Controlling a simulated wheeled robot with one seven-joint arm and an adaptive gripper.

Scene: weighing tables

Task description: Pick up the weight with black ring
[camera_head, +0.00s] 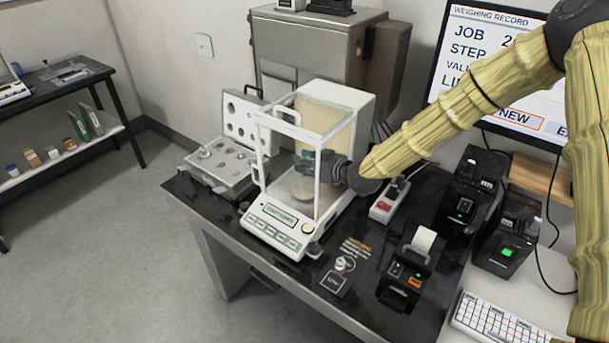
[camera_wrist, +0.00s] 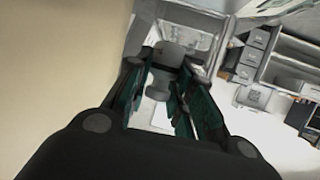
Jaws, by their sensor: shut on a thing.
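My gripper (camera_head: 308,163) reaches from the right into the glass chamber of the white balance (camera_head: 272,222), above its round pan (camera_head: 302,190). In the wrist view my gripper (camera_wrist: 163,100) has its dark green fingers closed on a grey knobbed weight (camera_wrist: 167,78). I cannot make out a black ring on it. In the head view the held weight is hard to tell apart from the fingers. A small silvery weight (camera_head: 341,264) stands on a dark labelled pad (camera_head: 334,283) in front of the balance; its ring colour is too small to tell.
An open weight case (camera_head: 213,181) with several weights lies left of the balance. A power strip (camera_head: 385,206), a small printer (camera_head: 398,295) and black devices (camera_head: 476,178) stand to the right. A monitor (camera_head: 500,60) rises behind. The chamber's glass walls and frame are close around my gripper.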

